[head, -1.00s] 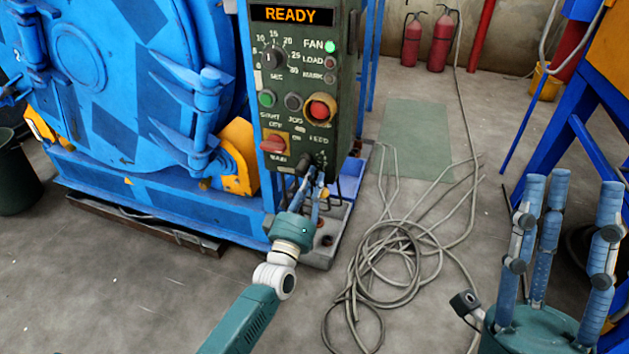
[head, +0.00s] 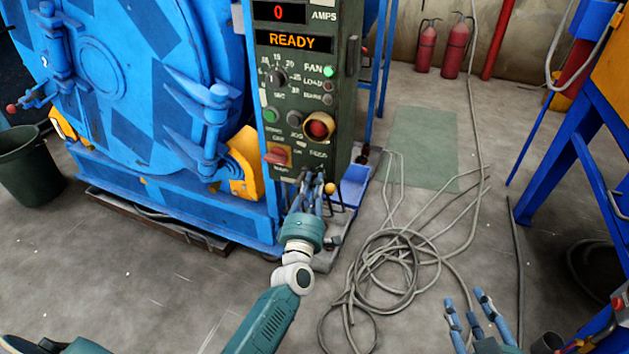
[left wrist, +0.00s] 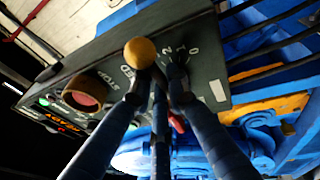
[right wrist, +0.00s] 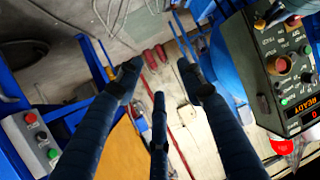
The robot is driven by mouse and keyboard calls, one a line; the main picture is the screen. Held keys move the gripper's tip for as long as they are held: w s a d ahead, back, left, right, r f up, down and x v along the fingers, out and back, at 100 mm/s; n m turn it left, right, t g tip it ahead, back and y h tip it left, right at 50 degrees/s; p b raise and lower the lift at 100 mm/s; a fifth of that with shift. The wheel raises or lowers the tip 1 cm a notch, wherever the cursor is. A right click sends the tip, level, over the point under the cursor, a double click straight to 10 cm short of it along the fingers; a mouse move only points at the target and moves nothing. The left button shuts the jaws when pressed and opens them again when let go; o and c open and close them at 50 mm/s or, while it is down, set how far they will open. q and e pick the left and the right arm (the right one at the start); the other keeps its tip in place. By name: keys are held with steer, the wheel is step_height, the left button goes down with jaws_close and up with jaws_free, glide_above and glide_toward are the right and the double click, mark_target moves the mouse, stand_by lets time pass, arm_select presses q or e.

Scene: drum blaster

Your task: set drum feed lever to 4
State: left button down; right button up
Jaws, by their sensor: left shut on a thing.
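The drum feed lever shows as a yellow ball knob (head: 330,188) at the lower edge of the green control panel (head: 340,130). My left gripper (head: 308,188) is at the lever, below the panel's red switch, and is shut on it. In the left wrist view the knob (left wrist: 139,52) stands just beyond the fingertips, on the higher side of the scale marks 2, 1 and 0. The knob and fingers cover part of the scale, so the exact setting cannot be read. My right gripper (head: 475,308) is open and empty at the lower right.
The panel display (head: 293,40) reads READY and the FAN lamp (head: 328,71) is green. The blue drum machine (head: 120,80) is at the left. Coiled cable (head: 375,270) lies on the floor. A blue frame (head: 570,140) stands at the right.

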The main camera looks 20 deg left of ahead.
arm_select(q)
steer(key=n+p, duration=0.1)
steer(key=r+n, duration=0.1)
steer(key=shift+n+g+y+p, duration=0.3)
steer(key=shift+p, duration=0.05)
steer(key=n+p, duration=0.1)
steer(key=n, duration=0.1)
steer(key=shift+a+r+n+g+p, duration=0.2)
steer(key=shift+r+n+g+p, duration=0.1)
steer(key=shift+p, duration=0.1)
steer(key=shift+a+r+n+g+p, duration=0.15)
steer(key=shift+n+g+p, duration=0.15)
steer(key=shift+n+p, duration=0.3)
arm_select(e)
steer(key=s+d+f+g+h, duration=0.1)
steer(key=s+d+f+g, duration=0.2)
steer(key=s, duration=0.5)
steer(key=s+d+f+g+h, duration=0.1)
steer(key=s+d+f+g, duration=0.2)
steer(key=s+f+g, duration=0.3)
steer(key=shift+s+f+g+h, duration=0.3)
steer(key=shift+s+f, duration=0.3)
steer(key=shift+s, duration=1.1)
steer(key=shift+r, duration=0.1)
arm_select(q)
steer(key=c, duration=1.7)
jaws_free()
steer(key=shift+o, duration=0.2)
